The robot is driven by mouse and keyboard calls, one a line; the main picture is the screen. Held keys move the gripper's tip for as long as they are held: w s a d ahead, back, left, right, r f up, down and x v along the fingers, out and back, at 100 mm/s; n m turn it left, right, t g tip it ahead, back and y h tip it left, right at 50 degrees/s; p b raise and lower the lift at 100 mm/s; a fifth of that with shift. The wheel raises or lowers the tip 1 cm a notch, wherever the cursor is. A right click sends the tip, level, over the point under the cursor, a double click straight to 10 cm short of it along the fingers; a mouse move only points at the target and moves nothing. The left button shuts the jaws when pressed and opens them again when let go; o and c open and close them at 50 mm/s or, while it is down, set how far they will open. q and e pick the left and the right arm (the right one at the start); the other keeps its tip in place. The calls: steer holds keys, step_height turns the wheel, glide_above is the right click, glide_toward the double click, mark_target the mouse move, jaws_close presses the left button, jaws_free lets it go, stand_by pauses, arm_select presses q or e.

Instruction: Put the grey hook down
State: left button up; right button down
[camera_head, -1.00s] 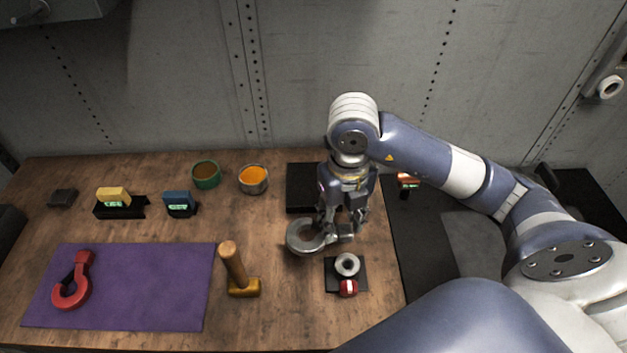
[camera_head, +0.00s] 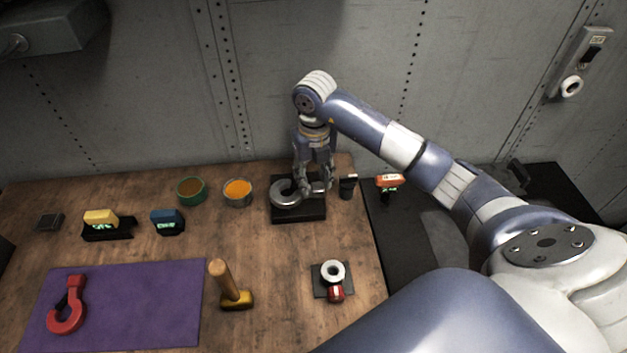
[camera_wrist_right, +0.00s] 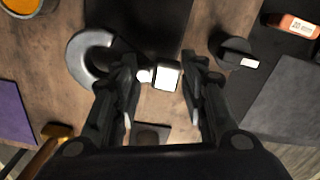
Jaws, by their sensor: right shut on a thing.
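The grey hook (camera_head: 284,199) is in my right gripper (camera_head: 317,188), which is shut on its shank end. In the head view its curved part overlaps the black square pad (camera_head: 300,214) at the back of the bench. I cannot tell whether it touches the pad. In the right wrist view the hook's curve (camera_wrist_right: 82,62) shows at the left and its pale end (camera_wrist_right: 166,76) lies between the fingers (camera_wrist_right: 160,82). The pad's dark surface (camera_wrist_right: 135,18) is at the top there. My left gripper is not in view.
A red hook (camera_head: 68,310) lies on a purple mat (camera_head: 140,300). A hammer (camera_head: 235,298) stands mid-bench. Green and grey cups of orange-brown contents (camera_head: 191,191) (camera_head: 238,193) are left of the pad. A dark item (camera_head: 348,187) is close right of the gripper. A ring and red piece (camera_head: 334,282) lie in front.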

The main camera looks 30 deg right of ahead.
mark_target(314, 185)
steer(key=shift+w+d, duration=0.15)
steer(key=shift+w, duration=0.3)
step_height(314, 185, down, 3)
steer(key=shift+f+p, duration=0.2)
steer(key=shift+p, duration=0.75)
steer(key=shift+f, duration=0.1)
steer(key=shift+f+b, duration=0.15)
steer(key=shift+b, duration=0.15)
steer(key=c, duration=1)
jaws_free()
steer(key=shift+s, duration=0.1)
steer(key=shift+o, duration=0.2)
